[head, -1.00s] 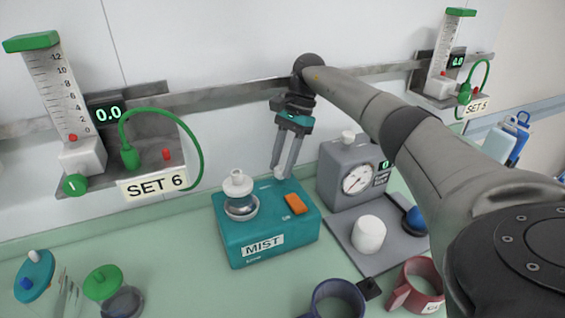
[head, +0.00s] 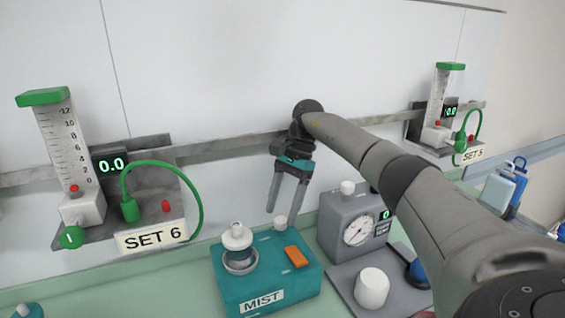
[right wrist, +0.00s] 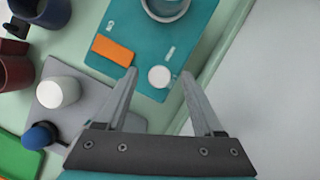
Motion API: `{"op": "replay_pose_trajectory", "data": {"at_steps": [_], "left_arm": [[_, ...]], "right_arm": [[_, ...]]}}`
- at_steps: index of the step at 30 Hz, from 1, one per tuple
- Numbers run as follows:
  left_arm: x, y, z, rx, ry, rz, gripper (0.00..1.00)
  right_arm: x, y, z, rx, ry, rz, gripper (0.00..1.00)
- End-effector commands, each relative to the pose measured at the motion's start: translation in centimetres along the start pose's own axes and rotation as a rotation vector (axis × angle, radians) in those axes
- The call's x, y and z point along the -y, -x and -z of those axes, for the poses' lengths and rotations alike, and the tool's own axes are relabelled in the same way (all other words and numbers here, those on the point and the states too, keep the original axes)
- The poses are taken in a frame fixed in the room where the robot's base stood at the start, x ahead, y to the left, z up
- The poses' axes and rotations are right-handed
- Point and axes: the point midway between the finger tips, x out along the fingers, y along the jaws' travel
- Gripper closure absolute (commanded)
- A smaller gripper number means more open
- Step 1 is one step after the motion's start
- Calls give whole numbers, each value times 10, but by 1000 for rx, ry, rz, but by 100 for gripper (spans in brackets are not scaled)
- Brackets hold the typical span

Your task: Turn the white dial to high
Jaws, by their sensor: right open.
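The white dial (head: 281,222) is a small round knob on top of the teal box labelled MIST (head: 226,291), near its back edge. My right gripper (head: 282,219) is open, pointing down over the dial. In the right wrist view the dial (right wrist: 159,77) shows between the two spread fingertips (right wrist: 159,73), with space on both sides. Its setting and the small marks beside it are too small to read. I cannot tell how far the tips are above it. My left gripper is not in view.
An orange switch (head: 296,257) and a clear cup with a white cap (head: 237,240) are on the MIST box. A grey gauge unit (head: 345,217) with a white knob stands to the right, a white cylinder (head: 372,287) before it. The wall rail (head: 225,151) runs behind.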

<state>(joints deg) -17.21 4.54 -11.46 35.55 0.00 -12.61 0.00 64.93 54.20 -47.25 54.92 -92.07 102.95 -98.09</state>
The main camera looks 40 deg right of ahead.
Motion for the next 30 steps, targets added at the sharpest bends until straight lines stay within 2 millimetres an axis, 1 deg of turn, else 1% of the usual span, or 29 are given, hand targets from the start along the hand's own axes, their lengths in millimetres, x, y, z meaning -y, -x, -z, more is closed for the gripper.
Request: {"op": "replay_pose_trajectory", "data": {"at_steps": [1, 11, 15, 18, 21, 24, 30], "left_arm": [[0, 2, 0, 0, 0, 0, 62], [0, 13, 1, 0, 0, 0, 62], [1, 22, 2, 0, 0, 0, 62], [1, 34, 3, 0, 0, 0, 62], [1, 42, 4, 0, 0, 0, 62], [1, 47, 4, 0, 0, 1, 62], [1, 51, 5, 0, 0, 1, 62]], "right_arm": [[1, 12, -5, -1, 3, 5, 31], [1, 89, -37, 0, 2, 5, 31], [1, 121, -50, 0, 2, 5, 31], [0, 139, -57, -1, 0, 2, 31], [0, 152, -63, -1, 0, 3, 31], [0, 161, -66, -1, -1, 2, 31], [0, 168, -69, 0, 0, 1, 31]]}}
